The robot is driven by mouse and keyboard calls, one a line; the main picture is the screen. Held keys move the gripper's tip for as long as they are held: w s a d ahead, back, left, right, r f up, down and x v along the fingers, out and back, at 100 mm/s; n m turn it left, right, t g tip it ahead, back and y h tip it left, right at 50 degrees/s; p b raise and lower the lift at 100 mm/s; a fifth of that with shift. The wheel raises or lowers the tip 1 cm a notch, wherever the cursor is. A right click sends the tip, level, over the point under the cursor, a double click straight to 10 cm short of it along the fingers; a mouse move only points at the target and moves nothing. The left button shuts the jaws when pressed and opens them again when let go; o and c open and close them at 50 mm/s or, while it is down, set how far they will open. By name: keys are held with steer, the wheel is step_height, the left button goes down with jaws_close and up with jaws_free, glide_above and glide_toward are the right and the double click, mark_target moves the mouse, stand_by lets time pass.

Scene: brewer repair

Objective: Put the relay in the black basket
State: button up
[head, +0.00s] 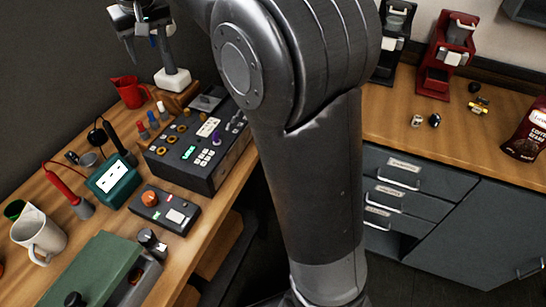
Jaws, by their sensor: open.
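My gripper (146,42) is at the top left, partly cut off by the frame edge. It is open, with its fingers pointing down over the back of the left bench. A white block-shaped part (172,78) stands just below and right of the fingers, by a wooden holder; I cannot tell whether they touch. I cannot pick out the relay for certain. I see no black basket in this view. My arm hides the middle of the scene.
The left bench holds a red jug (130,91), a black control panel (200,145), a teal meter (113,181), a white mug (38,236) and a green-topped case (95,275). The right counter (395,118) has a red brewer (447,58), small parts and a coffee bag (527,132).

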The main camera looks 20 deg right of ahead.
steer(key=s+d+m+t, duration=0.1)
steer(key=s+d, duration=0.4)
steer(key=s, duration=0.3)
steer(key=s+d+m, duration=0.1)
steer(key=s+d, duration=0.5)
steer(key=s, duration=0.1)
steer(key=s+d+f, duration=0.3)
steer(key=s+f, duration=0.2)
steer(key=s, duration=0.3)
steer(key=s+d+f+m+t, duration=0.1)
steer(key=s+d+f, duration=0.1)
steer(key=s+f, duration=0.4)
steer(key=s, duration=0.3)
steer(key=shift+d+h, duration=0.4)
